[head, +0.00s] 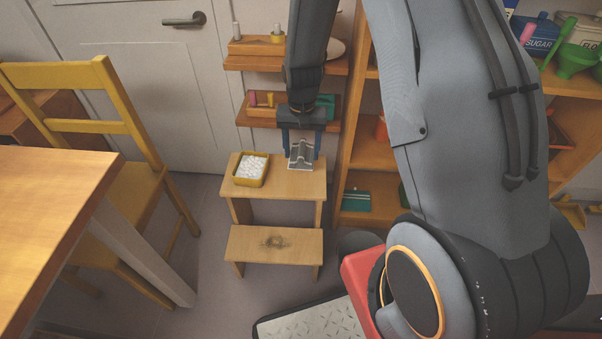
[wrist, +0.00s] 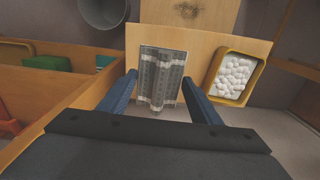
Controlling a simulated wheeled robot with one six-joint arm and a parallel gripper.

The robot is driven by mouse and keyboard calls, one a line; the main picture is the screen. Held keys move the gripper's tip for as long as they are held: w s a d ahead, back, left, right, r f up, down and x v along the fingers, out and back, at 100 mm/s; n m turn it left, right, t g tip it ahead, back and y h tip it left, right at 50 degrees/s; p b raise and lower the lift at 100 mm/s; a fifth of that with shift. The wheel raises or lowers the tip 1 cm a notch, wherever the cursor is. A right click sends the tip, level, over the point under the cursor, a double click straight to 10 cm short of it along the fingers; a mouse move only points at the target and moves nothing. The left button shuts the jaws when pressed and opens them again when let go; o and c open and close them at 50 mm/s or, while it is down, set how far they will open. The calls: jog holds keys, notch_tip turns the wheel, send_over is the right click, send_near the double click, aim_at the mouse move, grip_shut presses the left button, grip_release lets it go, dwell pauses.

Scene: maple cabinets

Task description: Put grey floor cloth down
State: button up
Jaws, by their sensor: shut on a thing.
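The grey floor cloth (head: 301,153) is a checked, folded cloth with pale bands. My gripper (head: 302,150) is above the top step of a wooden step stool (head: 312,187) and is shut on the cloth. In the wrist view the cloth (wrist: 160,82) shows between my two blue fingers (wrist: 158,88), with a raised ridge along its middle. The stool top (wrist: 199,45) lies under it. I cannot tell whether the cloth touches the wood.
A yellow-rimmed box of white pieces (head: 251,169) stands on the stool top, left of the cloth. The lower step (head: 250,240) has a dark smudge. Shelves (head: 358,218) stand to the right; a yellow chair (head: 100,128) and table (head: 40,210) are left.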

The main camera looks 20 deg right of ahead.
aim_at(301, 149)
notch_tip(301, 149, down, 9)
jog(key=shift+r+b, duration=0.15)
jog(key=shift+b, duration=0.4)
jog(key=o, duration=1)
jog(key=shift+c, duration=0.2)
notch_tip(301, 149, up, 12)
jog(key=shift+p, duration=0.85)
jog(key=s+a+r+n, duration=0.2)
jog(key=s+a+r, duration=0.1)
jog(key=s+r, duration=0.3)
jog(key=s+a+r+n, duration=0.1)
jog(key=s+a+r, duration=0.25)
jog(key=r, duration=0.55)
jog(key=s+a+r+n, duration=0.1)
jog(key=s+r+n, duration=0.1)
jog(key=s+r, duration=0.2)
jog(key=s+a+r+n, duration=0.1)
jog(key=s+r+n, duration=0.1)
jog(key=s, duration=0.9)
jog(key=shift+s+r+y, duration=0.15)
jog(key=shift+r+y, duration=0.15)
jog(key=shift+r, duration=0.55)
